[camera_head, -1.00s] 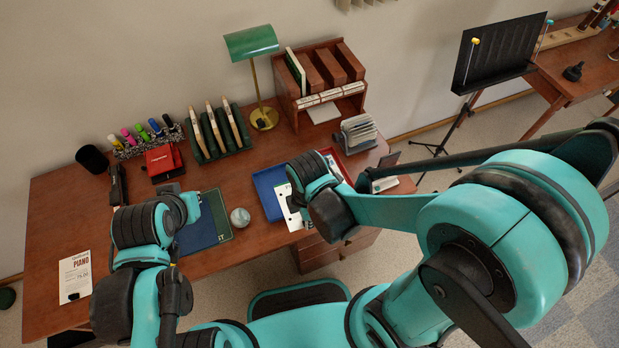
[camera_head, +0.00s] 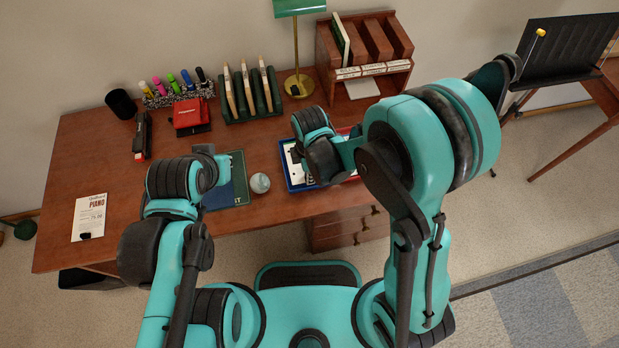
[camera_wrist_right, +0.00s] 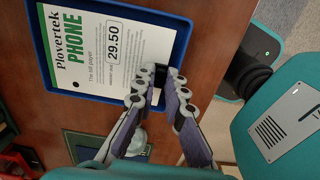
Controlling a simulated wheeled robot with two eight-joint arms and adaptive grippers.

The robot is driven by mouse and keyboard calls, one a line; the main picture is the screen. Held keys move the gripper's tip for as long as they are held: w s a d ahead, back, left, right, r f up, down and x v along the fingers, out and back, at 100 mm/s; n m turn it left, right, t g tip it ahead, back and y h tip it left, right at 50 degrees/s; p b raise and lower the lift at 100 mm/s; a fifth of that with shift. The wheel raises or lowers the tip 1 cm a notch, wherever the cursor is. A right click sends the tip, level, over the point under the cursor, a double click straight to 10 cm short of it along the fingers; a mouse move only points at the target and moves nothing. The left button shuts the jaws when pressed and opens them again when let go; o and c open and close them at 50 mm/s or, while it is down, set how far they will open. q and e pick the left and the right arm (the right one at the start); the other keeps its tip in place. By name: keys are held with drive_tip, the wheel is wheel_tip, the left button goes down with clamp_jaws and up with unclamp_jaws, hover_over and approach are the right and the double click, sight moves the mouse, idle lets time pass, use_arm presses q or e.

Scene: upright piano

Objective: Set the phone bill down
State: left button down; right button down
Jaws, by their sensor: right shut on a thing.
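The phone bill (camera_wrist_right: 95,50) is a white sheet with green "PHONE" lettering and 29.50 on it. In the right wrist view it lies within the rim of a blue tray (camera_wrist_right: 48,77). My right gripper (camera_wrist_right: 161,76) has its fingertips close together at the bill's edge, shut on it. In the head view, my right wrist hides most of the bill (camera_head: 293,160) and part of the blue tray (camera_head: 291,182). My left gripper (camera_head: 222,163) is over the dark mat, and its fingers are too unclear to judge.
A glass ball (camera_head: 260,183) sits between the mat (camera_head: 238,178) and the tray. A piano bill (camera_head: 89,218) lies at the desk's left. A red box (camera_head: 190,115), folder rack (camera_head: 250,97), lamp (camera_head: 298,84) and wooden sorter (camera_head: 328,55) stand behind. The desk's left-centre is bare.

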wheel_tip(320, 180, down, 2)
drive_tip(key=shift+f, duration=0.1)
use_arm(q)
drive_tip(key=shift+f, duration=0.5)
use_arm(e)
drive_tip(key=shift+r, duration=0.2)
use_arm(q)
drive_tip(key=shift+f, duration=0.1)
use_arm(e)
drive_tip(key=shift+f, duration=0.1)
drive_tip(key=c, duration=2)
unclamp_jaws()
drive_tip(key=shift+f+b, duration=0.15)
drive_tip(key=shift+b, duration=0.25)
drive_tip(key=o, duration=0.4)
